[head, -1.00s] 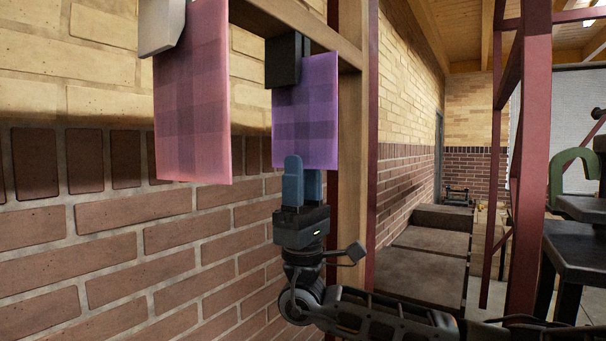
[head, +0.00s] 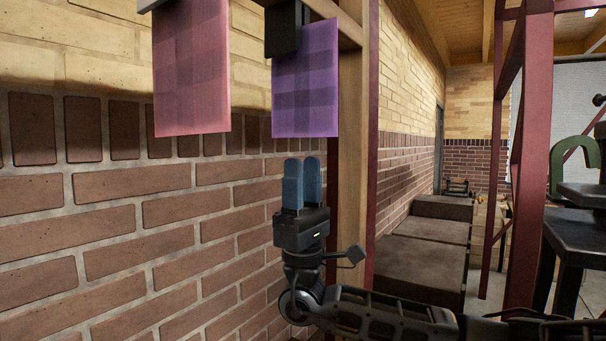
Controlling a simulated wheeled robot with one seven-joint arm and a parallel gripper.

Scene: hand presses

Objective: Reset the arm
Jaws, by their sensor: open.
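My gripper (head: 302,183) points upward in the lower middle of the head view, with its two blue fingers a little apart and nothing between them. It is open and empty. A purple checked cloth (head: 305,85) hangs above it from a black clip (head: 284,30). The fingertips are below the cloth's lower edge, with a clear gap. A pink checked cloth (head: 191,75) hangs to the left, its clip mostly cut off by the top of the picture.
A wooden post (head: 353,130) stands just right of the purple cloth, beside a dark red post. A brick wall (head: 130,230) is behind and to the left. At right are brown blocks (head: 430,253), a red steel frame (head: 530,150) and a dark press with a green part (head: 568,165).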

